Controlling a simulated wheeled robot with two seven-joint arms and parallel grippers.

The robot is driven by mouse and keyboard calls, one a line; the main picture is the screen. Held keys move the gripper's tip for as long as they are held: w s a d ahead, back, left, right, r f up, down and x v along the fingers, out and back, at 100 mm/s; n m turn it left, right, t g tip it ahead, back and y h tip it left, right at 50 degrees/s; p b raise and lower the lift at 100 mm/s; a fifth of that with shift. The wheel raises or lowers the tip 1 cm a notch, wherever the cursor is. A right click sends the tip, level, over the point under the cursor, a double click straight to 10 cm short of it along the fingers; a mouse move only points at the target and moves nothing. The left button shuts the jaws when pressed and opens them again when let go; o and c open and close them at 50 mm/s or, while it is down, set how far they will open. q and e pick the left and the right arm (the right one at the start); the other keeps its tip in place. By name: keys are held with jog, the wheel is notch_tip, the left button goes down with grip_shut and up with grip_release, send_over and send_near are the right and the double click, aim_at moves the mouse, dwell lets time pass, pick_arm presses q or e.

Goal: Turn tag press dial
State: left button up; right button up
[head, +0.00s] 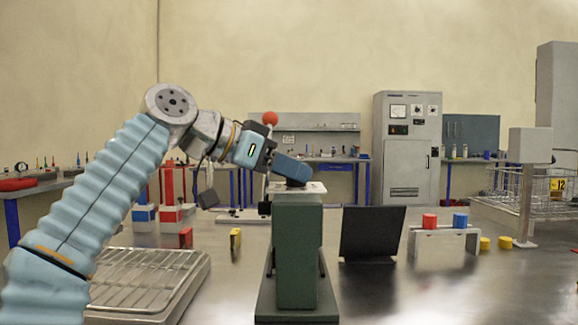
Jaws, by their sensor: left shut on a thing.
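The tag press (298,250) stands upright on the table in the middle of the view, with a green body and a light top plate. A lever with a red ball knob (270,118) shows just behind my left gripper. The dark dial (295,183) sits on top of the press and is mostly hidden by my gripper. My left gripper (291,171) comes in from the left, reaches down to the top of the press and is shut on the dial. How the dial is turned cannot be made out. My right gripper is not in view.
A wire rack tray (150,280) lies front left. A black panel (372,234) stands right of the press. Beyond it a grey stand (443,236) carries a red and a blue cap. Yellow pieces (504,242) lie farther right. A wire basket (545,190) is far right. The front right table is clear.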

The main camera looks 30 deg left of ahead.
pick_arm(q)
jog(key=o, duration=1)
jog(key=p+v, duration=0.3)
jog(key=v, duration=1)
jog(key=shift+s+a, duration=0.3)
